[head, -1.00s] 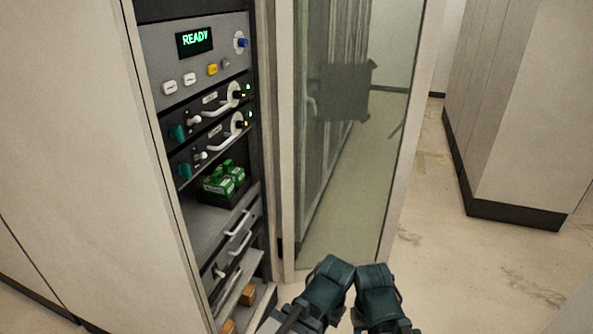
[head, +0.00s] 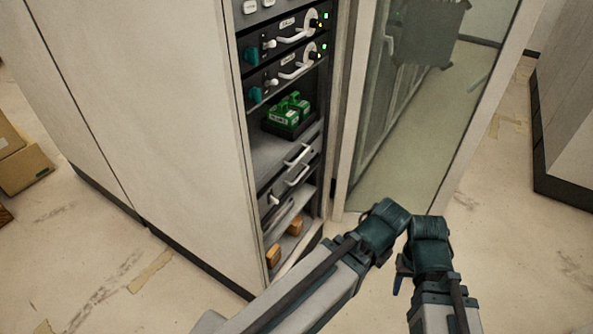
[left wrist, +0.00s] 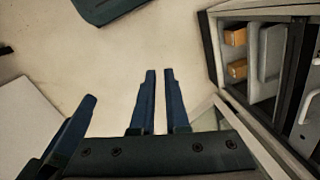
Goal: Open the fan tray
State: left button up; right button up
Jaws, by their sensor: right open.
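The equipment rack (head: 325,120) stands open in the head view. Below the green boxes are drawer fronts with white handles, an upper one (head: 298,155) and a lower one (head: 297,175); I cannot tell which is the fan tray. Both drawers look pushed in. My right gripper (head: 398,284) is low in the head view, apart from the rack, open and empty. My left gripper (left wrist: 158,72) shows in the left wrist view, with a narrow gap of floor between its fingers and nothing held. The rack's lower part stands to its right there, apart from the fingers.
A glass cabinet door (head: 425,110) hangs open right of the rack. Green boxes (head: 288,112) sit on a shelf, and orange-brown blocks (head: 273,256) lie low in the rack. Cardboard boxes (head: 22,168) stand far left. The floor before the rack is clear.

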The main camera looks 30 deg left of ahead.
pick_arm(q)
jog(key=o, duration=0.4)
jog(key=w+a+f+t+y+b, duration=0.1)
jog(key=w+a+f+b, duration=0.1)
jog(key=a+f+b, duration=0.1)
jog(key=w+a+f+t+y+b, duration=0.1)
jog(key=w+a+f+b, duration=0.2)
jog(key=b, duration=0.1)
jog(key=m+t+y+b, duration=0.85)
jog(key=t+b, duration=0.45)
jog(key=b, duration=1.6)
send_near(301, 174)
jog(key=s+d+f, duration=0.2)
jog(key=s, duration=0.1)
jog(key=shift+w+d+r+n+y, duration=0.2)
jog(key=shift+d+n+y, duration=0.05)
jog(key=shift+n+y, duration=0.1)
jog(key=p+x, duration=0.1)
jog(key=x, duration=1.2)
jog(key=shift+w+a+r+p, duration=0.1)
jog(key=shift+w+a+p, duration=0.2)
jog(key=shift+p, duration=0.1)
